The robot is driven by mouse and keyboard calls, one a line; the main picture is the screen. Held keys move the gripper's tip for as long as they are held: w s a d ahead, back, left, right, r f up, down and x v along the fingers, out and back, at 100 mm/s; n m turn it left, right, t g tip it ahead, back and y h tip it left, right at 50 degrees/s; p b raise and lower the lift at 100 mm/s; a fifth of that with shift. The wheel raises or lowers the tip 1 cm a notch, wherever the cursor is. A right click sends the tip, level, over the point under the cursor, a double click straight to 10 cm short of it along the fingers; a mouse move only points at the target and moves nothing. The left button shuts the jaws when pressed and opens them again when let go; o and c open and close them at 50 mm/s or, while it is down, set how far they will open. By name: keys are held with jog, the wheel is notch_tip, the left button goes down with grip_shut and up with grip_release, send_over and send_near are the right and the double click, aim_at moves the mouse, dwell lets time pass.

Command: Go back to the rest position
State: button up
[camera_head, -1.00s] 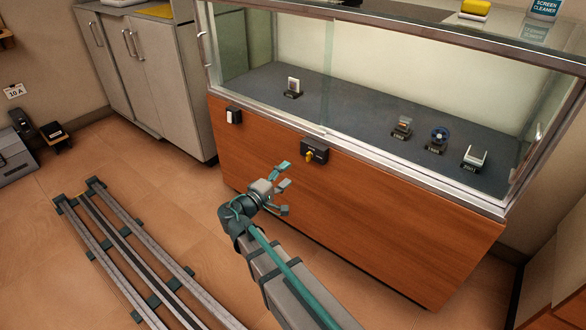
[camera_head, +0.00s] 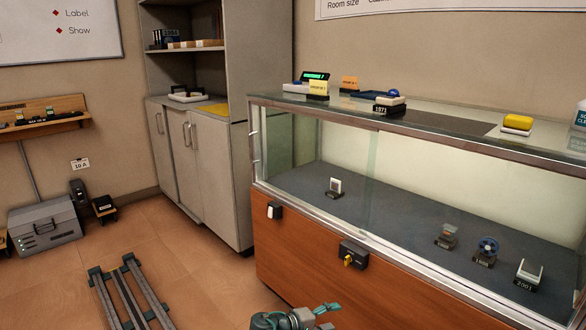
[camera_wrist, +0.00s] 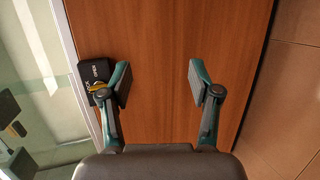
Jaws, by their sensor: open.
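My gripper (camera_wrist: 163,85) is open in the wrist view, with nothing between its two fingers. It faces the wooden front panel (camera_wrist: 160,35) of the display case. A black lock box with a yellow key (camera_wrist: 97,87) sits beside the left finger, partly covered by it; I cannot tell whether they touch. In the head view my gripper (camera_head: 318,318) shows only in part at the bottom edge, below the lock box (camera_head: 353,254).
The glass display case (camera_head: 420,290) holds several small exhibits. Rails (camera_head: 130,295) lie on the tiled floor at lower left. A grey cabinet (camera_head: 195,165) stands left of the case. Floor between rails and case is clear.

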jog(key=s+d+f+m+g+y, duration=0.1)
jog(key=s+d+f+g+y, duration=0.15)
jog(key=s+f+g, duration=0.55)
jog(key=s+d+f+m+g+y, duration=0.1)
jog(key=s+d+f+g+y, duration=0.2)
jog(key=s+f, duration=1)
jog(key=s+f+m+g+y, duration=0.2)
jog(key=s+g+y, duration=0.25)
jog(key=s, duration=0.85)
jog(key=s+f+m+g+y, duration=0.1)
jog(key=s+m+g+y, duration=0.3)
jog(key=s, duration=0.8)
jog(key=w+r+t+p, duration=0.2)
jog(key=r+p, duration=0.6)
jog(key=p, duration=0.7)
jog(key=w+r+n+t+h+p, duration=0.1)
jog(key=r+t+p, duration=0.3)
jog(key=r+p, duration=0.4)
jog(key=w+p, duration=0.1)
jog(key=p, duration=0.6)
jog(key=shift+w+d+r+n, duration=0.15)
jog(key=shift+w+r+n, duration=0.15)
